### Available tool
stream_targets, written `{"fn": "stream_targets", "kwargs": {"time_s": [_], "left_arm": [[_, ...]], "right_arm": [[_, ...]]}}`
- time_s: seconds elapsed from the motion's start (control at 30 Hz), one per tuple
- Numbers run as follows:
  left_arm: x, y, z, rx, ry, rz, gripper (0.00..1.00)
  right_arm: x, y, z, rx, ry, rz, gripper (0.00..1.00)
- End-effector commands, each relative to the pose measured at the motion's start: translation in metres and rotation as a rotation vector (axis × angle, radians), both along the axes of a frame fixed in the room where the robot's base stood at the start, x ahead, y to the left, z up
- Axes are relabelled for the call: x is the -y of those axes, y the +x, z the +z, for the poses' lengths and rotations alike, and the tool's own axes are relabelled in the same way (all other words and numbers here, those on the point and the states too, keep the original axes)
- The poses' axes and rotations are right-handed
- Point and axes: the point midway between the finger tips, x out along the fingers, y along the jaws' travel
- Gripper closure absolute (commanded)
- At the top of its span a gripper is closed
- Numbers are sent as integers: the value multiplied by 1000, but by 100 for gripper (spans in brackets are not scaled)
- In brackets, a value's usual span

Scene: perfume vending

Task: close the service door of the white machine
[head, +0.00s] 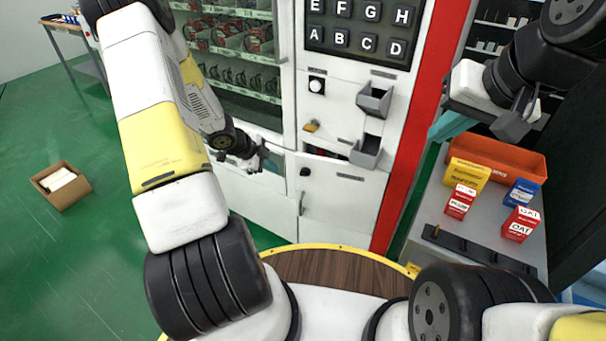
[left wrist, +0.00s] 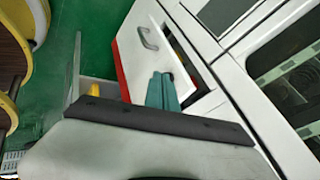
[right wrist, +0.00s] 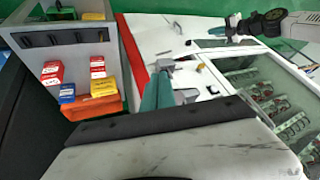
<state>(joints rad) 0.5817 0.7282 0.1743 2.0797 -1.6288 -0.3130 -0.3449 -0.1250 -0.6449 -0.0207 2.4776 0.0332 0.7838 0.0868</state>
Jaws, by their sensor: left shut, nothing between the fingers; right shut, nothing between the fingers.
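The white machine (head: 345,85) stands ahead of me. Its service door (head: 340,195), a white panel with a dark handle (head: 302,203), is at the lower front. It stands ajar, with a dark gap along its top edge. In the left wrist view the door (left wrist: 135,55) shows its handle (left wrist: 147,38) and an opening beside it with coloured things inside. My left gripper (head: 264,152) is shut and empty, left of the door near its upper corner; its teal fingers (left wrist: 163,90) appear over the opening; contact is unclear. My right gripper (head: 450,124) is shut and empty, right of the machine.
Two grey trays (head: 374,100) jut from the machine above the door. At right, a grey counter (head: 425,220) holds an orange bin (head: 500,155) and several small boxes. A cardboard box (head: 62,186) sits on the green floor at left, where there is free room.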

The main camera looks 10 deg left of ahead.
Motion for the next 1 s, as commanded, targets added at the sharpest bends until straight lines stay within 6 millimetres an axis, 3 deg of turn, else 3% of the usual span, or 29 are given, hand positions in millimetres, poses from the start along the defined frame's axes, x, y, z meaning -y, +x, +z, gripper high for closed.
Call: {"fn": "stream_targets", "kwargs": {"time_s": [0.07,0.27,0.7,1.0], "left_arm": [[5,-5,-13,-3,-24,-39,100],[14,-3,-27,0,-38,-65,100],[53,34,-99,-4,-37,-64,100],[55,68,-98,1,-34,-62,100]], "right_arm": [[6,-9,0,26,-55,42,100],[9,-13,0,39,-91,73,100],[8,-13,0,39,-87,70,100],[8,-13,0,38,-87,70,100]]}}
